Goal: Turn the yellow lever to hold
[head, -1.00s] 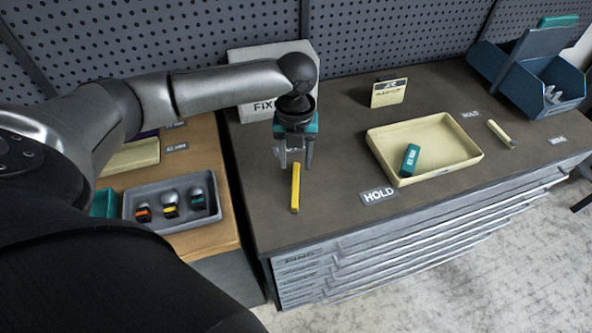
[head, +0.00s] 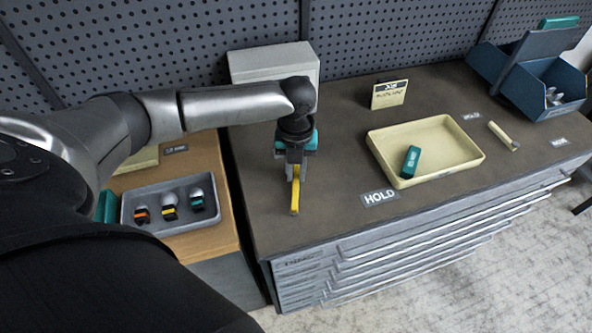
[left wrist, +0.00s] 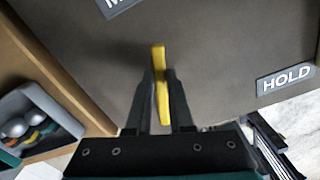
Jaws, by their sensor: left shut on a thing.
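The yellow lever (head: 295,196) lies on the dark bench top, pointing toward the bench's front edge. My left gripper (head: 295,178) is down over the lever's far part and shut on it. In the left wrist view the yellow lever (left wrist: 160,85) stands between the two dark fingers (left wrist: 161,100). The HOLD label (head: 379,197) is on the bench to the right of the lever, and it also shows in the left wrist view (left wrist: 286,79). The lever's pivot is hidden by the gripper. My right gripper is not in view.
A cream tray (head: 448,128) holding a teal block (head: 410,162) is to the right. A grey box (head: 272,62) stands behind my gripper. A grey tray (head: 146,196) with several knobs sits on the wooden table at left. The bench between lever and HOLD label is clear.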

